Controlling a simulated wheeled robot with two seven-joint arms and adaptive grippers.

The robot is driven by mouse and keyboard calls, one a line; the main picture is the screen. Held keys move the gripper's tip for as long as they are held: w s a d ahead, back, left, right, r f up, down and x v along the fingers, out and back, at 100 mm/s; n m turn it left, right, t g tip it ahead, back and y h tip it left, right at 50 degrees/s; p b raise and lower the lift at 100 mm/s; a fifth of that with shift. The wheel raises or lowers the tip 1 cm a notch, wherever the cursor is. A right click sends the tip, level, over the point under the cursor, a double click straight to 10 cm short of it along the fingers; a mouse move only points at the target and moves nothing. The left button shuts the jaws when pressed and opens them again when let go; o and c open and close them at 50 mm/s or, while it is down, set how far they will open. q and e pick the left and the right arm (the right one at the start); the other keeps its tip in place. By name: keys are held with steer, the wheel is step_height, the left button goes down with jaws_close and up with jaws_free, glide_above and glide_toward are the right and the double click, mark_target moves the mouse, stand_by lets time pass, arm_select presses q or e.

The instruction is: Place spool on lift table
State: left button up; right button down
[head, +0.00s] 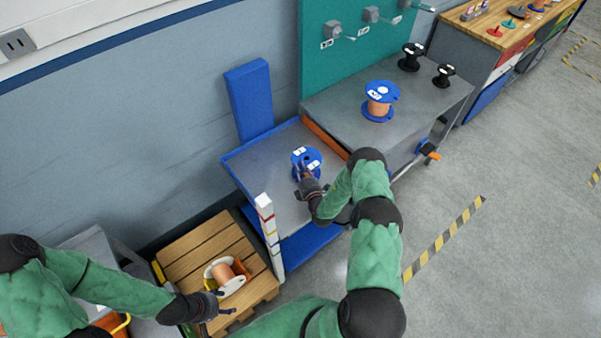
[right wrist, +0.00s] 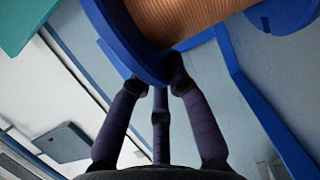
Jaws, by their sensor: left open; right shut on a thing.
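My right gripper (head: 308,182) is shut on the flange of a blue spool (head: 306,157) over the lift table (head: 262,164), which has a grey top and blue edges. In the right wrist view the fingers (right wrist: 158,85) close on the blue flange, and the spool's copper winding (right wrist: 205,14) shows above. I cannot tell whether the spool touches the table top. My left gripper (head: 222,308) is open and empty at the front of a wooden pallet, close to a white-flanged spool (head: 228,274) with orange winding.
A grey bench (head: 425,92) adjoins the lift table and carries another blue spool with copper winding (head: 379,100) and two black spools (head: 410,56). A white post with coloured bands (head: 269,232) stands at the lift table's front left corner. The wooden pallet (head: 200,245) lies left of it.

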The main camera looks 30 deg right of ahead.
steer(key=shift+f, duration=0.7)
steer(key=shift+f, duration=0.1)
steer(key=c, duration=1.2)
jaws_free()
steer(key=shift+f, duration=0.1)
steer(key=shift+r, duration=0.2)
steer(key=s, duration=0.4)
steer(key=s+a+p, duration=0.1)
steer(key=s, duration=0.3)
steer(key=s+a, duration=0.1)
steer(key=s, duration=0.3)
steer(key=shift+a, duration=0.1)
